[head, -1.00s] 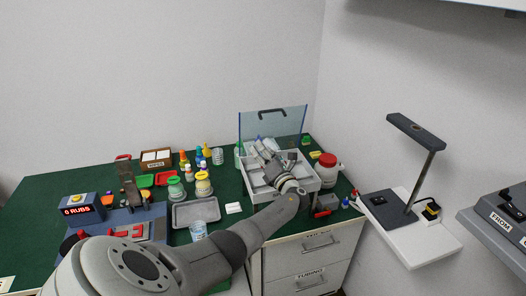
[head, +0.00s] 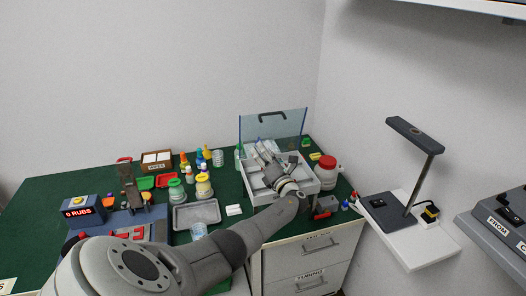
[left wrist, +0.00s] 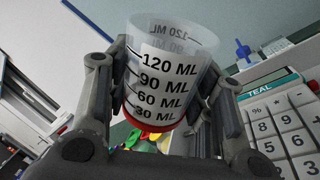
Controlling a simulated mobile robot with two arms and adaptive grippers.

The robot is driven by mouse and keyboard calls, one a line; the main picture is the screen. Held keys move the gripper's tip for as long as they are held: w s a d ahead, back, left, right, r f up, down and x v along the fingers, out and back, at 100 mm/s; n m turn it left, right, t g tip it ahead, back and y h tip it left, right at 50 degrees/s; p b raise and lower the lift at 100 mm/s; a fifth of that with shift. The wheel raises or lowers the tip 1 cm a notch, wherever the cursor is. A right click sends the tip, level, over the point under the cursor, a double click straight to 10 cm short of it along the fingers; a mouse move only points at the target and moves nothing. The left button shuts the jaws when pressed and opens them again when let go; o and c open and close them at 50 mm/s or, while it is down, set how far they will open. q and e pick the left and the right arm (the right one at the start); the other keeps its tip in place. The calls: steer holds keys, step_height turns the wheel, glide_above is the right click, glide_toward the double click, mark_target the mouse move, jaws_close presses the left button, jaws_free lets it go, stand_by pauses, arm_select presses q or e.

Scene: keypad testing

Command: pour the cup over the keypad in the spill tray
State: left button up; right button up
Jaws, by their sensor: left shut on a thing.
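My left gripper (head: 264,152) is over the white spill tray (head: 257,196), which has a clear blue-edged screen at its back. In the left wrist view the gripper (left wrist: 165,100) is shut on a clear measuring cup (left wrist: 172,60) with ML marks, one finger on each side. Red shows low in the cup; I cannot tell how much liquid it holds. A pale keypad (left wrist: 290,122) with a teal label is at the right of that view, apart from the cup. In the head view the cup and keypad are hard to make out behind the gripper. My right gripper is not in view.
A grey metal tray (head: 197,216), a clear beaker (head: 198,230) and several bottles and jars stand left of the spill tray. A red-lidded white jar (head: 326,170) stands to its right. A rub tester (head: 85,211) is at the left. Bare green mat lies at the far left.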

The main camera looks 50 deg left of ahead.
arm_select(q)
steer(key=shift+f+m, duration=0.3)
steer(key=shift+m, duration=0.9)
stand_by(0.5)
steer(key=shift+r+m+t+p, duration=0.4)
steer(key=shift+m+t+p, duration=0.2)
steer(key=shift+m+p, duration=0.5)
stand_by(0.4)
steer(key=shift+w+f+m+t, duration=0.15)
steer(key=shift+f+m+t, duration=0.25)
steer(key=shift+m, duration=0.5)
stand_by(0.4)
steer(key=shift+w+d+r+m+t+p, duration=0.1)
steer(key=shift+r+m+t+p, duration=0.15)
steer(key=shift+m, duration=0.35)
steer(key=shift+w+d+r+m+t+p, duration=0.15)
steer(key=shift+m+p, duration=0.15)
steer(key=shift+m, duration=0.3)
steer(key=shift+f+m, duration=0.2)
steer(key=shift+m, duration=0.2)
stand_by(0.7)
